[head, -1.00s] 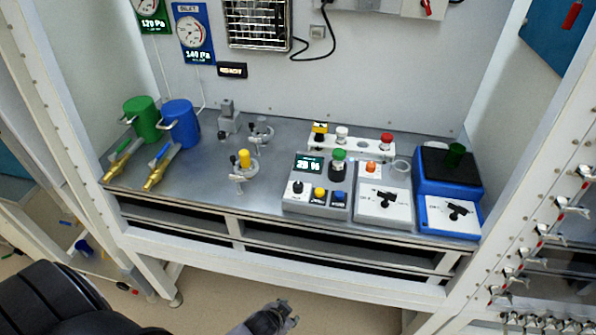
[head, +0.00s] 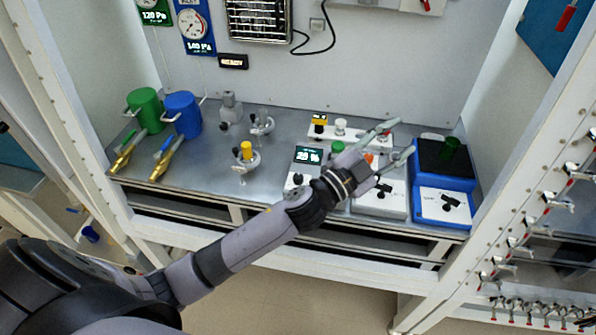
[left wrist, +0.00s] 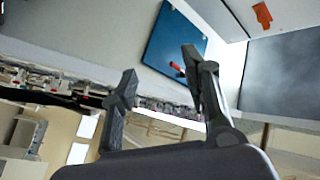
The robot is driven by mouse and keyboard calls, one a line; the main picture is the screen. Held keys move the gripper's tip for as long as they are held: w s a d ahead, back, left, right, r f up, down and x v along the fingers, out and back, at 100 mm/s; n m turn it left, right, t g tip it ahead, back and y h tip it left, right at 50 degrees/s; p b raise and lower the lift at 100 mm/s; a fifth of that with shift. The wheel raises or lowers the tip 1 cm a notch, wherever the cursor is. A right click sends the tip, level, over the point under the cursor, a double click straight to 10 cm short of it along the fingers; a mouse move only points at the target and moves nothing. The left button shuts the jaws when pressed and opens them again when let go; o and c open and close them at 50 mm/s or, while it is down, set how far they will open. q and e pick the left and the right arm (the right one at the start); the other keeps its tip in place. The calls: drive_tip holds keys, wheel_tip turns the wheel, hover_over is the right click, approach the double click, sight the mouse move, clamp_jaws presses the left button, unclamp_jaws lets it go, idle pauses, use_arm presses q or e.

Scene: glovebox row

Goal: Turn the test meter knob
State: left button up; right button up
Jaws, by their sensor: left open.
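A grey box with a lit display (head: 307,155) stands on the metal bench, partly hidden by my left arm. To its right is a grey box with a white plate and a black knob (head: 384,187). Further right a blue box (head: 428,183) carries another black knob (head: 452,203). I cannot tell by label which is the test meter. My left gripper (head: 394,143) is open and empty, appearing over the back of the middle grey box, apart from the knobs. Its open fingers also show in the left wrist view (left wrist: 158,78). My right gripper is not in view.
A white strip with coloured knobs (head: 340,131) lies at the back. White frame posts flank the bench. Bare metal (head: 205,172) lies near the left middle.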

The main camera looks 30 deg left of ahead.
use_arm(q)
drive_tip(key=s+d+r+m+g+h, duration=0.3)
drive_tip(key=d+r+m+g+h, duration=0.2)
drive_tip(key=d+m+g+h, duration=0.55)
drive_tip(key=m+g+y+p, duration=0.1)
drive_tip(key=m+g+y, duration=0.65)
drive_tip(key=y, duration=1.25)
approach(298, 176)
wheel_tip(298, 176, down, 8)
drive_tip(key=p, duration=0.5)
drive_tip(key=shift+w+d, duration=0.1)
drive_tip(key=shift+d, duration=0.1)
drive_tip(key=shift+f, duration=0.4)
drive_tip(key=shift+c, duration=0.2)
clamp_jaws()
